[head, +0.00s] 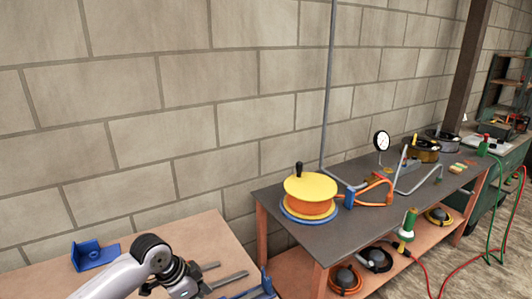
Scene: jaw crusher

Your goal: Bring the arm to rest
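My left arm (112,277) comes in from the lower left over the near wooden table (190,238). Its white link bends at a dark joint, and the dark wrist end (178,278) is low in the picture, above the table or close to it. I cannot make out separate gripper fingers there, nor whether it holds anything. My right gripper is not in view.
A blue bracket (93,256) lies left of the arm. Grey metal bars (228,281) and a blue part (264,288) are right of the wrist. A dark-topped bench (330,237) with a yellow-orange reel (309,194) and a gauge (382,140) stands right, by the block wall.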

